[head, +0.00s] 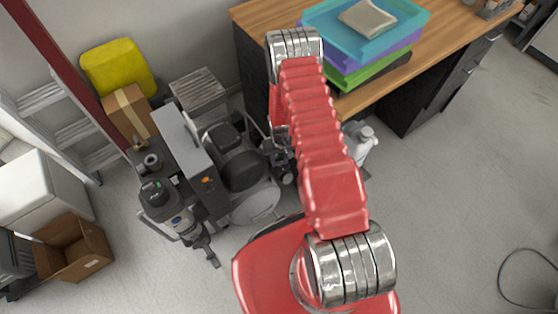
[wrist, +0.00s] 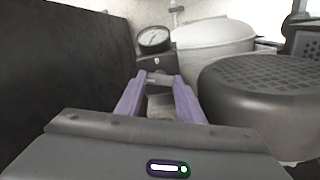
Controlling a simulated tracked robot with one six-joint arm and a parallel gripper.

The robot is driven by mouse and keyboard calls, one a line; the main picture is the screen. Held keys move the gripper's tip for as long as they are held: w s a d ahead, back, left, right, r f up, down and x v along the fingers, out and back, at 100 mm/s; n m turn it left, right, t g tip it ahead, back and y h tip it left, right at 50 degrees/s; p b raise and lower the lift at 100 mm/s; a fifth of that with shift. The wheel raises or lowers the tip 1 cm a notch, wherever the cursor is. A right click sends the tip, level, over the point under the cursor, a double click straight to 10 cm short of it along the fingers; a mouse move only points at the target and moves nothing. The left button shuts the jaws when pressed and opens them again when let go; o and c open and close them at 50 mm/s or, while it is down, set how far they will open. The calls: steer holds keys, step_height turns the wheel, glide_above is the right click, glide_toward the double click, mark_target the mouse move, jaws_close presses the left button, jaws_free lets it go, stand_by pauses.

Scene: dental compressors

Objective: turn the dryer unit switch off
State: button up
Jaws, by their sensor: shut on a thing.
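My gripper (wrist: 157,78) shows in the wrist view, its two purple fingers reaching forward and closed on a small grey part (wrist: 158,83). Whether this part is the dryer unit switch I cannot tell. A round pressure gauge (wrist: 154,39) stands just beyond the fingertips. In the head view, a tall grey unit (head: 183,140) with a small orange spot (head: 207,181) on its dark side stands among the compressor parts. Whether that spot is the switch is too small to tell. My red arm hides much of the area around the gripper there.
A dark ribbed motor cover (wrist: 265,95) is close on the right in the wrist view, and a dark panel (wrist: 65,60) on the left. A wooden desk (head: 262,20) with stacked trays (head: 375,55) stands behind. The floor at right is mostly clear.

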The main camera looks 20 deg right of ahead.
mark_target(280, 162)
steer(key=m, duration=1.4)
stand_by(0.5)
steer(key=o, duration=1.1)
steer(key=shift+c, duration=0.2)
steer(key=shift+r, duration=0.1)
step_height(280, 162, up, 14)
steer(key=shift+f, duration=0.2)
stand_by(0.5)
